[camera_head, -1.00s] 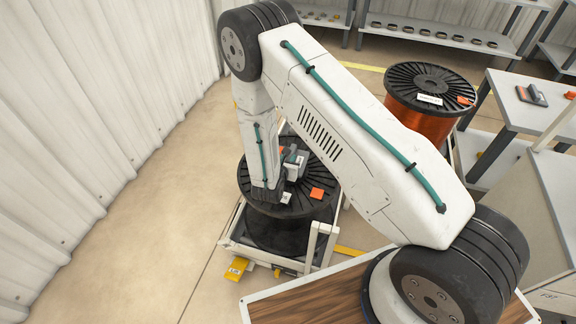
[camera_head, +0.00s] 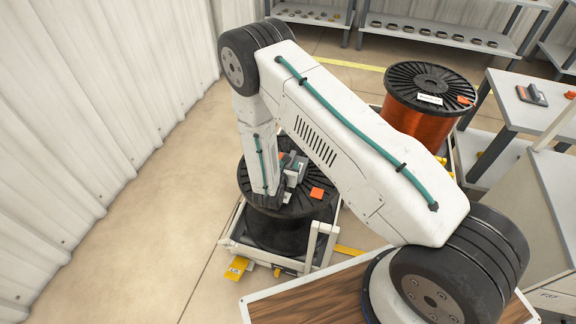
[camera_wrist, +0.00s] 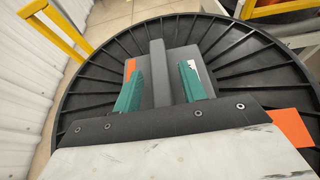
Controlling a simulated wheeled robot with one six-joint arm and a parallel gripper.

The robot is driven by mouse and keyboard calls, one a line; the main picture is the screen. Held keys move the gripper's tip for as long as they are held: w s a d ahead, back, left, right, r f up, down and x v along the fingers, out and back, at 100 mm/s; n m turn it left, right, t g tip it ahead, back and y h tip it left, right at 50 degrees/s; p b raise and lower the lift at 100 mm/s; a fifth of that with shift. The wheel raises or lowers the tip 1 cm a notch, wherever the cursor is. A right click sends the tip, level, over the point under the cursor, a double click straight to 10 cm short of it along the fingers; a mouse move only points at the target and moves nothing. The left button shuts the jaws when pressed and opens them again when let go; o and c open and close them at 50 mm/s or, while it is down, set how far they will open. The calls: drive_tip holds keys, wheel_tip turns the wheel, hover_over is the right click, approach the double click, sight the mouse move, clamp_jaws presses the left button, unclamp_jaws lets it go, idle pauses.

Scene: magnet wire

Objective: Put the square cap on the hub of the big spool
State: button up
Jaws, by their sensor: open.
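The big spool's black ribbed flange (camera_head: 326,178) lies flat under my gripper, and it fills much of the wrist view (camera_wrist: 85,97). The grey square cap (camera_wrist: 160,92), with a raised bar across it, shows over the middle of the flange. Whether it is seated on the hub cannot be told, as the hub is hidden beneath it. My gripper (camera_wrist: 161,68) is open. Its two teal fingers stand on either side of the bar, with gaps visible. In the head view my forearm hides part of the spool's middle.
An orange square (camera_head: 317,193) lies on the flange. The spool stands on a white-framed cart with a yellow pedal (camera_head: 237,268). A copper-wound spool (camera_head: 421,122) stands behind at right, beside a grey table (camera_head: 520,110). The corrugated wall is at left, with clear floor (camera_head: 150,220) between.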

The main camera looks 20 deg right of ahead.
drive_tip(key=v, duration=1.2)
drive_tip(key=shift+r, duration=0.1)
drive_tip(key=d+r+m+g+h, duration=0.25)
drive_tip(key=d+r+m, duration=0.25)
drive_tip(key=r, duration=0.6)
drive_tip(key=d+r+m+g+h, duration=0.25)
drive_tip(key=d+r+m, duration=0.3)
drive_tip(key=r, duration=0.45)
drive_tip(key=s+d+r+m+g+y, duration=0.2)
drive_tip(key=s+d+r+m+g, duration=0.35)
drive_tip(key=s+r+m, duration=0.5)
drive_tip(key=s+a+r+m+y, duration=0.2)
drive_tip(key=s+r+m+y, duration=0.2)
drive_tip(key=s, duration=0.4)
drive_tip(key=s+a+r+m+y, duration=0.3)
drive_tip(key=s+r+y, duration=0.4)
drive_tip(key=s+r, duration=0.1)
drive_tip(key=shift+s+m+t, duration=0.4)
drive_tip(key=shift+s+t, duration=0.05)
drive_tip(key=shift+s, duration=0.2)
drive_tip(key=shift+a, duration=0.15)
